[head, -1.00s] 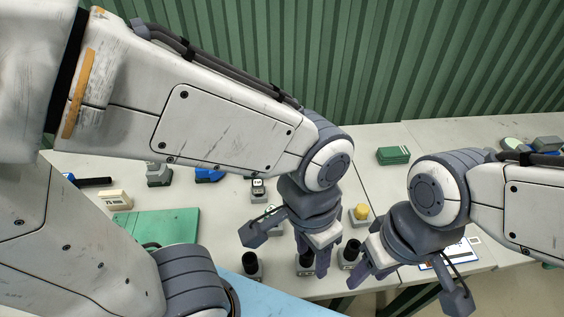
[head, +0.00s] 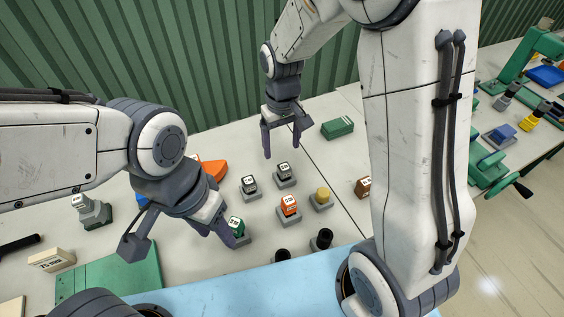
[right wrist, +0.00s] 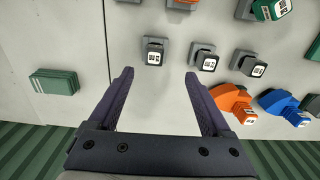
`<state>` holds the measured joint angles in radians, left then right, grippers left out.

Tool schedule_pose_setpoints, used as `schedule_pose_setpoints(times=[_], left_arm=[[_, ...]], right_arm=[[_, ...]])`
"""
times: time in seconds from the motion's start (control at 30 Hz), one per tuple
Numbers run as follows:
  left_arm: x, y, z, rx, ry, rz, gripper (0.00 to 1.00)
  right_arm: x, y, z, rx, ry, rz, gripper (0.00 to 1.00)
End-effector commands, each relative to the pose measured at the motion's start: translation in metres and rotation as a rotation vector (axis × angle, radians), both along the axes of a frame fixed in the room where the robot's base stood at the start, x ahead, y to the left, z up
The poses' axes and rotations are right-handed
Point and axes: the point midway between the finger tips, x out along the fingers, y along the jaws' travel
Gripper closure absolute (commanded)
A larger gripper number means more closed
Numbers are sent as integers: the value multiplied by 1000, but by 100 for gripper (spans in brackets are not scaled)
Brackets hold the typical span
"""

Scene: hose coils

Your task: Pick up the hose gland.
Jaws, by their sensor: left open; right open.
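I cannot tell which part is the hose gland. Several small labelled parts sit upright on grey bases: a black one (head: 284,169), another black one (head: 249,184), an orange one (head: 288,204) and a green one (head: 236,224). My right gripper (head: 282,151) is open and empty, pointing down above the table behind the first black part. In the right wrist view that black part (right wrist: 154,51) lies just beyond the gap between the open fingers (right wrist: 159,75). My left gripper (head: 222,232) is open beside the green part, partly covering it; I cannot tell whether they touch.
A yellow-topped part (head: 322,197) and a brown block (head: 363,187) stand to the right. A green box (head: 337,128) lies at the back. An orange part (head: 214,168) sits behind my left gripper. Black cylinders (head: 322,240) stand near the front edge. A green mat (head: 110,275) lies front left.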

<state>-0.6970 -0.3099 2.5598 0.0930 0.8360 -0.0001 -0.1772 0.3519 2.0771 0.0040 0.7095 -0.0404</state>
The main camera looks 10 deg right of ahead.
Motion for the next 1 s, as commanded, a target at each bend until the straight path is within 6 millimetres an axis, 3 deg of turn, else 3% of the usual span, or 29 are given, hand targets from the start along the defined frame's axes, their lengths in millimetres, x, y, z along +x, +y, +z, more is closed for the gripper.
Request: schedule_pose_setpoints(times=[0.1, 0.3, 0.57, 0.8, 1.0], left_arm=[[0, 0, 3, 0, 0, 0, 50], [0, 0, 6, 0, 0, 0, 50], [0, 0, 12, 0, 0, 1, 50], [0, 0, 23, 0, 0, 1, 50], [0, 0, 24, 0, 0, 1, 50]], right_arm=[[8, -10, -15, -4, 6, -22, 18], [8, -10, -46, -5, 7, -22, 18], [8, -10, -66, -3, 6, -22, 18], [7, -10, -100, -4, 8, -22, 18], [8, -10, -111, -4, 2, -22, 18]])
